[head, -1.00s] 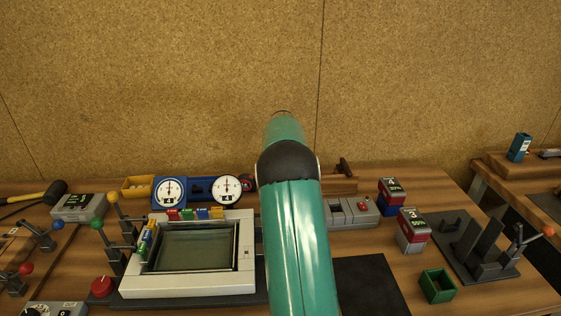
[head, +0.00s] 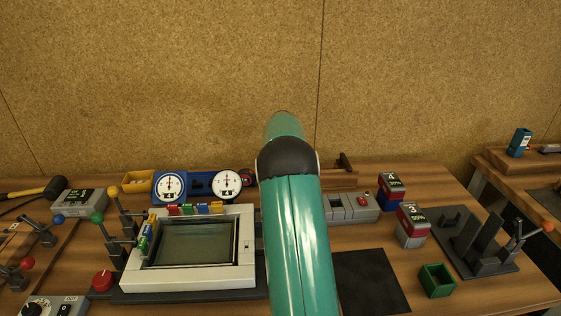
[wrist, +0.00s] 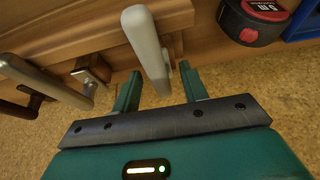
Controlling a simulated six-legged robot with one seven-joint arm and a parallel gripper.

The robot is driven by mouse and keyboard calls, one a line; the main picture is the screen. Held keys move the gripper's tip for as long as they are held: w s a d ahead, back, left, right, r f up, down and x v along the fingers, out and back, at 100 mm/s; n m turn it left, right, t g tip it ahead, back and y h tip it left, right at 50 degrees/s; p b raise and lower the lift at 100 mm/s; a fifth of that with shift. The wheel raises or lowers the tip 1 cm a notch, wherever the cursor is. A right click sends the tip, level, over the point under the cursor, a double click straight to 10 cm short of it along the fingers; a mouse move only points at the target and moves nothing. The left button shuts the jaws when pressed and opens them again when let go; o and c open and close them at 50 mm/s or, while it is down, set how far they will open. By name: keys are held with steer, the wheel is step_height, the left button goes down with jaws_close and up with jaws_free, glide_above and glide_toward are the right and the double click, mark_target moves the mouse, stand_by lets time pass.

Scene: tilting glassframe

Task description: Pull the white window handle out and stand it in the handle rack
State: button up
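The white handle (wrist: 148,45) shows in the wrist view, a pale bar reaching down from a wooden rail at the top. My gripper (wrist: 160,75) is open, with one green finger on each side of the handle's lower part. I see gaps between the handle and both fingers. A wooden rack (wrist: 90,40) bears a metal-coloured handle and dark brown handles at the left of the wrist view. Part of a wooden rack (head: 340,180) shows behind my arm in the head view. My arm hides my gripper and the white handle there.
A green box (head: 436,280) and a dark stand (head: 490,268) are at right. A red-black tape reel (wrist: 252,20) is near the handle.

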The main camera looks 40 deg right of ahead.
steer(key=v, duration=1.3)
steer(key=shift+r, duration=0.45)
steer(key=shift+s, duration=0.15)
